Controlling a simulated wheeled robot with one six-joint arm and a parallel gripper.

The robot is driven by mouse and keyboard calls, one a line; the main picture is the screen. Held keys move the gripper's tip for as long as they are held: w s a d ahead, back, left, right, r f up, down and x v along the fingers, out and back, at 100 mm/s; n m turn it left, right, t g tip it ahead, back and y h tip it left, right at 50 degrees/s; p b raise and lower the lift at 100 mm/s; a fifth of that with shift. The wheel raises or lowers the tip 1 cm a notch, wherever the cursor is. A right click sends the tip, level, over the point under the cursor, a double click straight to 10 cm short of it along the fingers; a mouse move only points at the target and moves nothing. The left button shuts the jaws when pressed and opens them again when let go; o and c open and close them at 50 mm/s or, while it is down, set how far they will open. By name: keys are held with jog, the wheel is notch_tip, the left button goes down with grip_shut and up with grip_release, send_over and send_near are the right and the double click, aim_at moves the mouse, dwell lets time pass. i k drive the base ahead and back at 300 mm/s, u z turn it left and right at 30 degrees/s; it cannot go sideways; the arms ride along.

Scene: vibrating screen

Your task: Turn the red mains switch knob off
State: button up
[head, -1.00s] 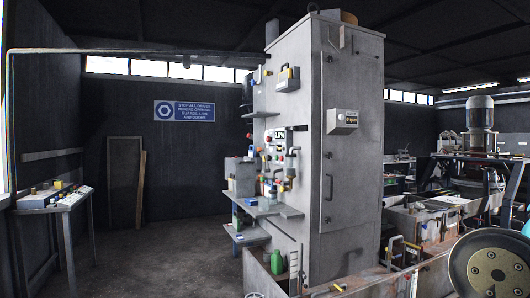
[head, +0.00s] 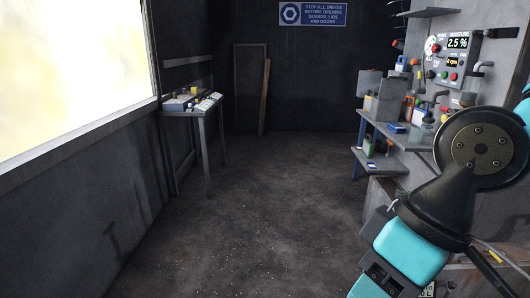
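A control panel (head: 452,58) with a lit "2.5 %" display is on the cabinet wall at the right of the head view. It carries several small buttons and knobs, among them a small red one (head: 453,76) at its lower edge. Another small red part (head: 414,61) sits left of the panel. I cannot tell which red part is the mains switch knob, or its setting. My teal and black arm fills the lower right and hides part of the cabinet. My gripper's fingers are not visible.
Grey shelves (head: 403,136) with boxes and bottles jut out below the panel. A blue sign (head: 327,14) hangs on the back wall. The middle floor (head: 260,205) is clear.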

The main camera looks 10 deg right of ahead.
aim_at(436, 47)
jog(key=u, duration=0.35)
jog(key=i, duration=2.2)
jog(key=z, duration=0.25)
jog(key=i, duration=1.6)
jog(key=z, duration=1.6)
jog(key=i, duration=1)
jog(key=z, duration=0.65)
